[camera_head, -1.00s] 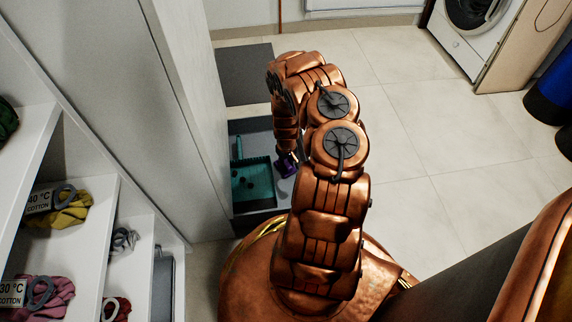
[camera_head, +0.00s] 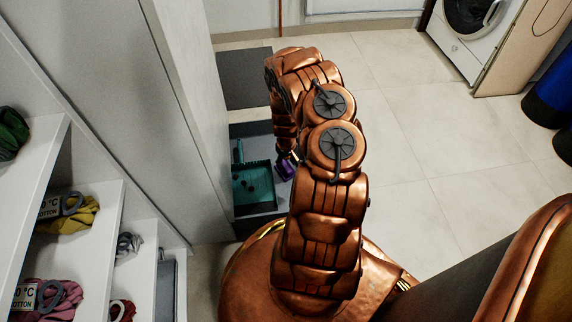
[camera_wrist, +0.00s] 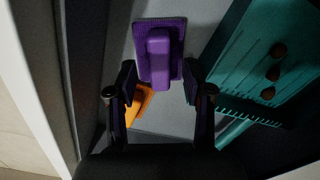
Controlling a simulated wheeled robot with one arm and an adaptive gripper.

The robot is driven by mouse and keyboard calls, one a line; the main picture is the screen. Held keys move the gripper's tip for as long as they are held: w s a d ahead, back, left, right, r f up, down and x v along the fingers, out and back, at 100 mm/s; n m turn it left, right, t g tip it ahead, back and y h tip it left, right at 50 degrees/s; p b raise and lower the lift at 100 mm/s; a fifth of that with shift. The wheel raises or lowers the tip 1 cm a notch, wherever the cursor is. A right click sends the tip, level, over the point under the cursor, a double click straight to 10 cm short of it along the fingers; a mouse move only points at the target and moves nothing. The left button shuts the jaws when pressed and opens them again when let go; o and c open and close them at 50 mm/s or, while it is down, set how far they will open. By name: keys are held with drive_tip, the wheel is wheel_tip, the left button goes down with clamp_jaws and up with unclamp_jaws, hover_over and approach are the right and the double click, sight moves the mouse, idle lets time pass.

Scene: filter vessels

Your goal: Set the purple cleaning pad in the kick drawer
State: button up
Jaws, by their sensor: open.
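The purple cleaning pad (camera_head: 286,169) lies at the right side of the open kick drawer (camera_head: 251,128). In the wrist view, the pad (camera_wrist: 161,32) rests on the drawer's grey floor, with its raised purple handle towards me. My gripper (camera_wrist: 160,78) is open, with one dark finger on each side of the handle's near end. I see gaps between the fingers and the handle. In the head view my arm hides most of the gripper.
A teal dustpan-like tray (camera_head: 254,188) with brown lumps is in the drawer, left of the pad. An orange item (camera_wrist: 139,104) lies near the left finger. Shelves with labelled cloth bundles (camera_head: 68,213) stand at the left.

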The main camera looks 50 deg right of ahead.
sight(286, 167)
wheel_tip(286, 167, up, 9)
drive_tip(key=p, duration=0.2)
drive_tip(key=shift+f, duration=0.2)
idle(0.4)
